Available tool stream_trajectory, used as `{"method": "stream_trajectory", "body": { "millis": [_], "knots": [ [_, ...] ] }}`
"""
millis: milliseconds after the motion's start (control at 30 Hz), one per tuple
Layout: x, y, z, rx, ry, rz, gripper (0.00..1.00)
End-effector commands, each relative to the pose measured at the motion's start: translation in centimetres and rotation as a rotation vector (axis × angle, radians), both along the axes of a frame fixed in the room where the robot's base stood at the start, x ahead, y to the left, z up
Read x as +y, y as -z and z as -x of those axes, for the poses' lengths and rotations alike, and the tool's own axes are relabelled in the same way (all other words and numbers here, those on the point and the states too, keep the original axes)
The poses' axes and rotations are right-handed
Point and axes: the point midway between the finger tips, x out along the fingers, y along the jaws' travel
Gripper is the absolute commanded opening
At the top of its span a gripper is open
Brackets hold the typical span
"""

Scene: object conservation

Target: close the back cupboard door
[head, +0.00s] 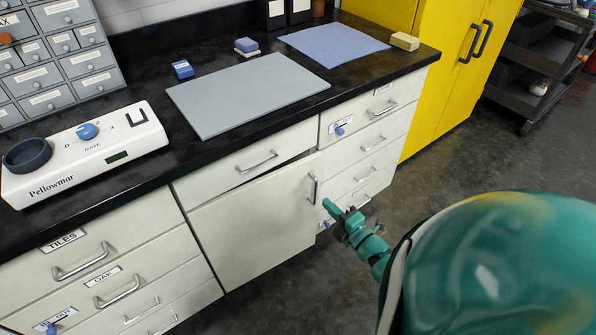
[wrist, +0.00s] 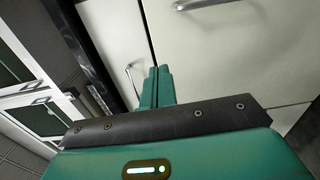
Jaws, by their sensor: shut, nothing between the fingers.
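The white cupboard door (head: 255,225) is under the black worktop, below a wide drawer. It stands slightly ajar, with a dark gap along its top edge widening to the right. Its upright metal handle (head: 313,188) is near its right edge. In the wrist view the door (wrist: 235,50) is the large pale panel at right, with its handle (wrist: 195,4) at the top edge. My gripper (head: 328,204) is shut and empty, close to the door's right edge below the handle. Its fingertips (wrist: 156,70) show in the wrist view; contact with the door cannot be told.
Drawer stacks flank the door, the right one (head: 365,150) just behind my gripper. The worktop holds a white Pellowmar device (head: 90,150), a grey board (head: 248,92) and small blocks. A yellow cabinet (head: 440,75) stands at the right. The dark floor (head: 450,160) is clear nearby.

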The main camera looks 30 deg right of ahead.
Motion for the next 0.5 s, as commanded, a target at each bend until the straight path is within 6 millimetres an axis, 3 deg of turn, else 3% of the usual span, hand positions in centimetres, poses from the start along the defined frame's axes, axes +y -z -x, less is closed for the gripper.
{"method": "stream_trajectory", "body": {
  "millis": [133,500],
  "knots": [
    [-1.6,0.0,0.0,-0.002,0.061,-0.021,0.00],
    [-1.6,0.0,-3.1,-0.002,0.061,-0.028,0.00]
  ]
}}
